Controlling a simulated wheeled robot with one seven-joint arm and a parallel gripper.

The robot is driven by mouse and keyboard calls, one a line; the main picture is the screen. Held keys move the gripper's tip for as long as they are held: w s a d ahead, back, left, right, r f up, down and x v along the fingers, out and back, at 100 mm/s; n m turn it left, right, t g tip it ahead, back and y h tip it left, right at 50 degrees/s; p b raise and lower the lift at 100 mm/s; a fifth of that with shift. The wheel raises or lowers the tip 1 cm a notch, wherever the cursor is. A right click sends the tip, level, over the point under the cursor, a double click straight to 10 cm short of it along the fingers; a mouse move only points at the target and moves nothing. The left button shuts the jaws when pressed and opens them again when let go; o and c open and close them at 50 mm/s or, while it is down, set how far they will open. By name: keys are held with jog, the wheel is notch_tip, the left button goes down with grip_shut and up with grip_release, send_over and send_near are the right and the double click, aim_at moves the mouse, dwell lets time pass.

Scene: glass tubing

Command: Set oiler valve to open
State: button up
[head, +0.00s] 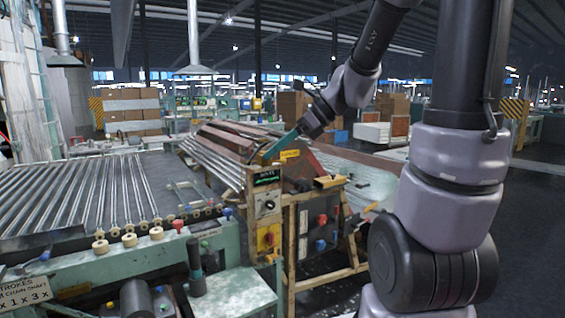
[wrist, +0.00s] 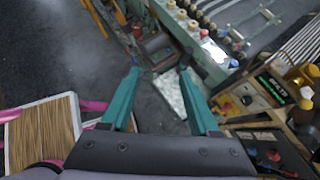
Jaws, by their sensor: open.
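I cannot tell for certain which part is the oiler valve. A yellow-amber, bottle-like fitting (wrist: 303,76) shows at the right edge of the wrist view, beside the control panel (wrist: 262,90). In the head view the panel (head: 266,205) stands at the front of a wooden-framed machine, with a red knob on a yellow plate (head: 268,238). My gripper (head: 270,155) reaches over the machine in the head view, its teal fingers pointing down and left. In the wrist view my gripper (wrist: 160,72) has its fingers wide apart with nothing between them. The fitting lies to the right of the fingers.
A green roller bench (head: 120,262) with long glass tubes (head: 105,190) fills the left. A dark upright handle (head: 195,262) stands on its front shelf. A side panel (head: 320,224) carries red and blue knobs. The dark floor (head: 520,215) is open at right.

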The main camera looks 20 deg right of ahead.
jog(key=w+f+m+t+y, duration=0.1)
jog(key=w+f+m+y, duration=0.15)
jog(key=w+m, duration=0.5)
jog(key=m+t+h, duration=0.3)
jog(key=m+t, duration=0.8)
jog(key=m, duration=1.5)
send_near(285, 161)
jog(key=x, duration=1.1)
jog(key=shift+w, duration=0.15)
grip_shut()
